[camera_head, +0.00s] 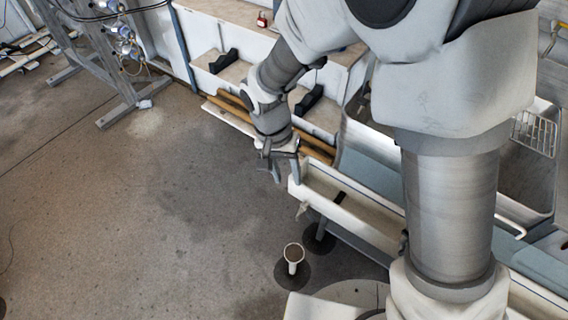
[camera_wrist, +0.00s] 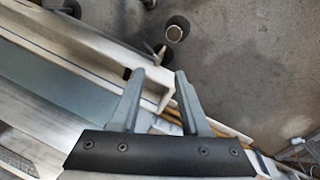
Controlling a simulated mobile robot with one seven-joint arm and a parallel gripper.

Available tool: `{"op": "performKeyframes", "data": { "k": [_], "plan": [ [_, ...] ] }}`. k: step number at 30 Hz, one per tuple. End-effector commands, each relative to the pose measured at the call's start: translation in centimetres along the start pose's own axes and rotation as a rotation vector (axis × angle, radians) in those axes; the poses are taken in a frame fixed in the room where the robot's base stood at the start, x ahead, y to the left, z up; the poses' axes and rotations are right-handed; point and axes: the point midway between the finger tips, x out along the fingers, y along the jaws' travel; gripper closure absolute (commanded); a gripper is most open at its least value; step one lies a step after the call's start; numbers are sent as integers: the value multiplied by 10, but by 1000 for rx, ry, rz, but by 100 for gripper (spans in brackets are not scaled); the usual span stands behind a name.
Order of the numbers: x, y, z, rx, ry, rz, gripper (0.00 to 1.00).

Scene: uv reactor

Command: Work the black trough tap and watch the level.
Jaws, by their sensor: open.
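A long white trough (camera_head: 358,223) with a blue line along its wall runs from the middle to the lower right in the head view. It also shows at left in the wrist view (camera_wrist: 75,52). A small black piece (camera_head: 340,197) sits inside the trough; I cannot tell whether it is the tap. A small pale spout-like fitting (camera_head: 302,209) juts from the trough's outer side. My gripper (camera_head: 284,172) is open and empty near the trough's far end, fingers pointing down. In the wrist view its fingers (camera_wrist: 159,74) stand apart over the trough's end. The level cannot be read.
A white open pipe or cup (camera_head: 293,253) stands on the floor before the trough. Behind are a bench with black brackets (camera_head: 224,61), brown rods (camera_head: 316,150) and a red padlock (camera_head: 262,20). A metal frame (camera_head: 95,60) stands at upper left. The left floor is clear.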

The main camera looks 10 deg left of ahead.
Motion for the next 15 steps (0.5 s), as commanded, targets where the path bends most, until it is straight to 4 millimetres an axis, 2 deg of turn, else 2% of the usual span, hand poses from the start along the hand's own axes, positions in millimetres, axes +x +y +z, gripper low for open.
{"op": "performKeyframes", "data": {
  "k": [6, 15],
  "plan": [
    [-3, -6, -5, 142, -15, 9, 54],
    [-2, -8, -6, 177, -18, 11, 54]
  ]
}}
